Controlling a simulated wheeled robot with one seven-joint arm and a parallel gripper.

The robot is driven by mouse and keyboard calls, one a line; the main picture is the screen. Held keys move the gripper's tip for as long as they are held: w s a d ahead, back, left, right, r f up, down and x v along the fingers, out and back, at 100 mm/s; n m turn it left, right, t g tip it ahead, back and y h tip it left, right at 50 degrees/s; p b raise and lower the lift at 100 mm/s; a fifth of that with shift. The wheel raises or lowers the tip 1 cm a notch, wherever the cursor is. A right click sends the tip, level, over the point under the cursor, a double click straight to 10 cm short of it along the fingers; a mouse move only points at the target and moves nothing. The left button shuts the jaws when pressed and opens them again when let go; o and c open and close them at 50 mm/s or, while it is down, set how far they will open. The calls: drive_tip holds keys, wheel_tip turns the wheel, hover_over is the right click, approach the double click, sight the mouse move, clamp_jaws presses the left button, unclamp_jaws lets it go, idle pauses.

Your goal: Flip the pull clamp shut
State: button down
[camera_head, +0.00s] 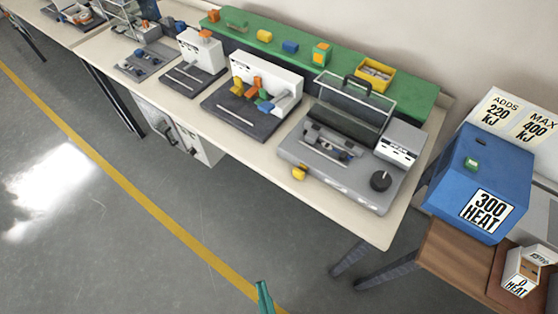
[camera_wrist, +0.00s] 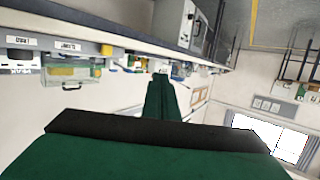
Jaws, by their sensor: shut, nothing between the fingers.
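The pull clamp is not clearly identifiable. A station (camera_head: 250,100) on the bench has a dark base, a white back panel and yellow, orange, green and blue levers or blocks. The orange piece (camera_head: 256,84) stands upright and the blue piece (camera_head: 265,106) is low at the right. They are too small to tell whether one is an open clamp. My gripper is a green tip (camera_head: 264,297) at the bottom edge of the head view, over the floor and well away from the bench. In the wrist view my green fingers (camera_wrist: 160,84) are together, with nothing between them.
A grey machine (camera_head: 345,175) with a raised clear lid and black knob stands to the right on the bench. A green shelf (camera_head: 336,62) with coloured blocks runs behind. A blue box marked 300 HEAT (camera_head: 478,170) is at the right. The floor in front is clear.

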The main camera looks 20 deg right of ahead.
drive_tip(key=w+f+n+g+h, duration=0.2)
drive_tip(key=w+f+n+g, duration=0.15)
drive_tip(key=w+f, duration=0.6)
drive_tip(key=w+f+n+g+h, duration=0.2)
drive_tip(key=w+f+n, duration=0.3)
drive_tip(key=f, duration=0.8)
drive_tip(key=w+d+r+m+h, duration=0.1)
drive_tip(key=w+d+r+h, duration=0.1)
drive_tip(key=w+r+h, duration=0.45)
drive_tip(key=w+d+r+m+h, duration=0.1)
drive_tip(key=w+d+r+h, duration=0.15)
drive_tip(key=w, duration=0.65)
wheel_tip(320, 180, up, 9)
drive_tip(key=w+m+g+h, duration=0.1)
drive_tip(key=w+g+h, duration=0.1)
drive_tip(key=h, duration=0.1)
drive_tip(key=shift+w+a+m, duration=0.2)
drive_tip(key=shift+a+m, duration=0.15)
drive_tip(key=shift+a, duration=0.1)
drive_tip(key=shift+f+g, duration=0.1)
drive_tip(key=shift+g, duration=0.15)
